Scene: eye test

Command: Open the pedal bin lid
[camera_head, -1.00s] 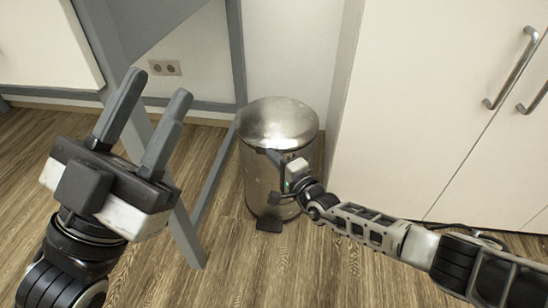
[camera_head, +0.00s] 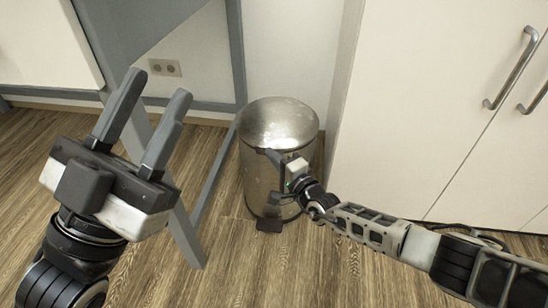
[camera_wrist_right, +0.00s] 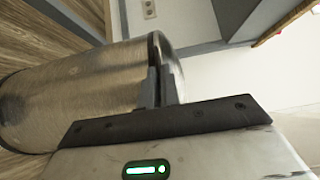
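The pedal bin (camera_head: 258,178) is a brushed metal cylinder standing upright on the floor. Its domed metal lid (camera_head: 280,122) lies down on the body. The black pedal (camera_head: 269,225) sticks out at the foot of the bin. My right gripper (camera_head: 270,153) is in front of the bin, with its fingers close together just below the lid's rim. In the right wrist view the fingers (camera_wrist_right: 158,72) lie against the bin (camera_wrist_right: 75,95) near the lid edge; contact cannot be told. My left gripper (camera_head: 158,82) is open and empty, away from the bin.
A white cabinet (camera_head: 420,110) with metal handles stands close to the right of the bin. A grey table frame (camera_head: 237,55) stands to its left. A wall socket (camera_head: 165,68) is behind. Wooden floor (camera_head: 235,265) in front is clear.

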